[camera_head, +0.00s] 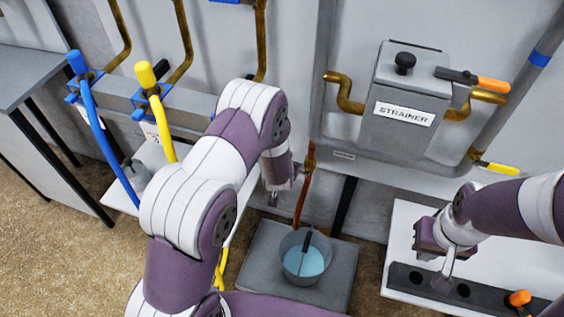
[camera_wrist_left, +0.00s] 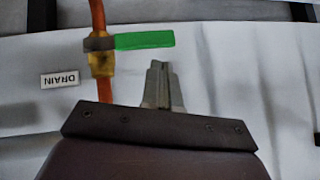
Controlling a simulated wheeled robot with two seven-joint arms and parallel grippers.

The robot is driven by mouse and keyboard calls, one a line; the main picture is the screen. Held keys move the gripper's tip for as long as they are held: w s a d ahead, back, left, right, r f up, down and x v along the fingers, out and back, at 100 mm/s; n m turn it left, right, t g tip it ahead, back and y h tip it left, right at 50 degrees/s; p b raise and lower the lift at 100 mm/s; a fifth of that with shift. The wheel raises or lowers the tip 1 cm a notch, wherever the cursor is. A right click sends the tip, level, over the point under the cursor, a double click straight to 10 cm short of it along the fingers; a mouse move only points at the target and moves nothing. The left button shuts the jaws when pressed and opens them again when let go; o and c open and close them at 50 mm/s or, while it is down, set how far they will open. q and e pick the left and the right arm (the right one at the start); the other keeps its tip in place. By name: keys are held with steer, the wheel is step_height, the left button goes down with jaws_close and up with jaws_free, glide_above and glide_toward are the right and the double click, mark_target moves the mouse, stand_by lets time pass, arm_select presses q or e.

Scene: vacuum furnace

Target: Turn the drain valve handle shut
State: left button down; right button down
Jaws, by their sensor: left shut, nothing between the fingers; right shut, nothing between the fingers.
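The drain valve shows in the left wrist view as a brass body (camera_wrist_left: 101,62) on an orange pipe, with a green handle (camera_wrist_left: 145,40) sticking out to the right, across the pipe. A DRAIN label (camera_wrist_left: 60,79) sits left of it, upside down. My left gripper (camera_wrist_left: 159,66) is shut and empty, its fingertips just below the handle in the picture; I cannot tell whether they touch. In the head view my left gripper (camera_head: 271,197) is left of the orange drain hose (camera_head: 301,200), and the green handle is not visible. My right gripper (camera_head: 443,280) is shut and empty.
A bucket of blue liquid (camera_head: 304,262) stands on a grey platform (camera_head: 257,245) under the hose. The strainer box (camera_head: 385,135) with an orange-handled valve (camera_head: 493,85) is above right. A dark strip with holes (camera_head: 410,281) lies on a white surface below my right gripper.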

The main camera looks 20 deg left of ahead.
arm_select(q)
steer(key=s+d+r+g+h+p, duration=0.1)
steer(key=s+r+g, duration=0.4)
steer(key=s, duration=0.7)
steer(key=s+d+r+g+h+p, duration=0.15)
steer(key=s+r+g, duration=0.25)
steer(key=s+r, duration=0.6)
steer(key=s+a+r+p, duration=0.1)
steer(key=r+p, duration=0.7)
steer(key=r, duration=0.1)
steer(key=s+a+r+n+t+p, duration=0.1)
steer(key=s+a+r+p, duration=0.1)
steer(key=r+p, duration=0.6)
step_height(320, 180, up, 2)
steer(key=shift+a+r, duration=0.2)
steer(key=shift+r, duration=0.05)
steer(key=shift+r+y, duration=0.1)
steer(key=shift+y, duration=0.15)
